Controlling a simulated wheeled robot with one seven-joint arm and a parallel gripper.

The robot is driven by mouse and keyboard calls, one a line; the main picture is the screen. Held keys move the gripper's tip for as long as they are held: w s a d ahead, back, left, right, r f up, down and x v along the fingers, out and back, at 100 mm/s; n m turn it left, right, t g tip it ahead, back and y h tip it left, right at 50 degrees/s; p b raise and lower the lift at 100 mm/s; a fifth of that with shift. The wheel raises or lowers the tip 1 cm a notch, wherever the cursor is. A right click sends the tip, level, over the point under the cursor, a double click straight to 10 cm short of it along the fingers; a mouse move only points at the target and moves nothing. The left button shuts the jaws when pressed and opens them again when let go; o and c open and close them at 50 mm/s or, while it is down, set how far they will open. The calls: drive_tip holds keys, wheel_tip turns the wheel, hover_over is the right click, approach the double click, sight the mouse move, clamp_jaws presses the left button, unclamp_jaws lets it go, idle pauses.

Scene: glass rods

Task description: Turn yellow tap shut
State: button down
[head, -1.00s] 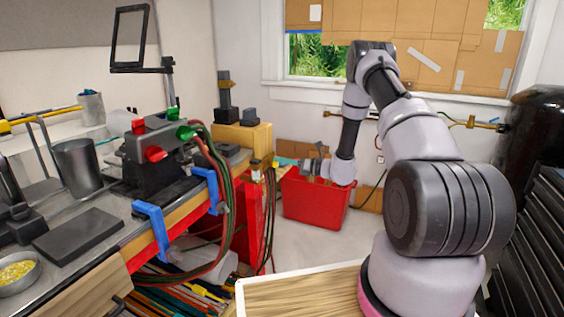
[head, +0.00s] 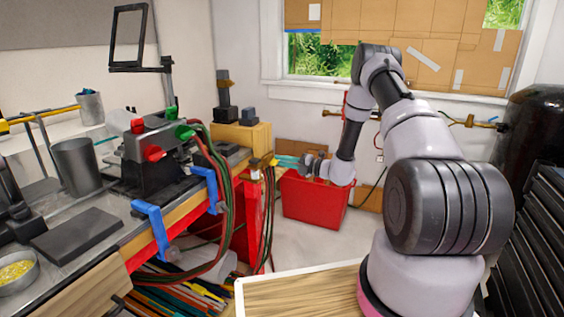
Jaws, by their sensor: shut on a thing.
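A small yellow piece (head: 273,161), which looks like the yellow tap, shows at the far end of the workbench, by the tops of the hanging hoses. It is too small to read its handle angle. My gripper (head: 302,165) is at the end of my outstretched arm, just right of it and above the red bin. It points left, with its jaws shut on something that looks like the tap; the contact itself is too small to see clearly.
The red bin (head: 315,200) stands on the floor under my gripper. Green and red hoses (head: 230,210) hang off the bench beside blue clamps (head: 152,228).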

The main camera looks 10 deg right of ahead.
drive_tip(key=shift+d+f+m, duration=0.1)
drive_tip(key=shift+f+m, duration=0.05)
drive_tip(key=shift+m, duration=0.85)
drive_tip(key=c, duration=0.8)
unclamp_jaws()
drive_tip(key=shift+c, duration=0.2)
drive_tip(key=v, duration=1)
drive_tip(key=shift+s+d, duration=0.25)
drive_tip(key=shift+d, duration=0.05)
